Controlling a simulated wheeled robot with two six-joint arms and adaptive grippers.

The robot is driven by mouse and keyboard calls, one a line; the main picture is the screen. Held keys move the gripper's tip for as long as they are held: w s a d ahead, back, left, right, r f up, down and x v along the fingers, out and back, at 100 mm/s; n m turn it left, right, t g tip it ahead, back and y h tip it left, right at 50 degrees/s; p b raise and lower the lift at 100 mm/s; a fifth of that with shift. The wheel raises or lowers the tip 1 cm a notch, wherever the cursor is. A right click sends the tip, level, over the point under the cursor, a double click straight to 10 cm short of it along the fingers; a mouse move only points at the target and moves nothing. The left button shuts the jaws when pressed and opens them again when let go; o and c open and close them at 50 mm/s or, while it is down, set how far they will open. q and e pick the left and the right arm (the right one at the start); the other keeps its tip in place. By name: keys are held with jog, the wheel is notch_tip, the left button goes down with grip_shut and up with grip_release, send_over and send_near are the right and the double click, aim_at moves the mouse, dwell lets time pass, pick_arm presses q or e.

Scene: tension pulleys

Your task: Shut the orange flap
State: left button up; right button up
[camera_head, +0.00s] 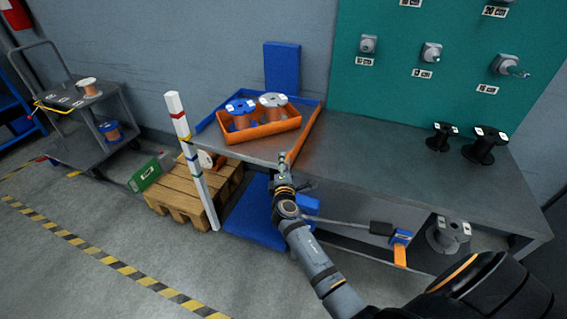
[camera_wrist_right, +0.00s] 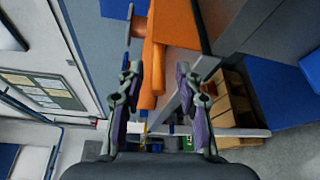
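The orange flap (camera_head: 298,143) shows as a narrow orange strip at the front right end of the blue-rimmed area on the table. It stands out at an angle from the blue rim. My right gripper (camera_head: 282,160) is at the table's front edge, just left of and below the flap. In the right wrist view the gripper (camera_wrist_right: 159,72) has its two fingers apart, with the orange flap (camera_wrist_right: 152,75) beyond and between them, nearer the left finger. I cannot tell whether that finger touches it. My left gripper is out of view.
An orange bin (camera_head: 262,131) with two spools stands inside the blue rim (camera_head: 312,118). Black spools (camera_head: 440,137) stand at the table's right. A striped white post (camera_head: 190,160) rises at the table's left front, by a wooden pallet (camera_head: 180,190). The middle tabletop (camera_head: 375,150) is clear.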

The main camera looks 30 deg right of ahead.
jog(key=v, duration=0.6)
jog(key=shift+s, duration=0.2)
jog(key=shift+a+r, duration=0.1)
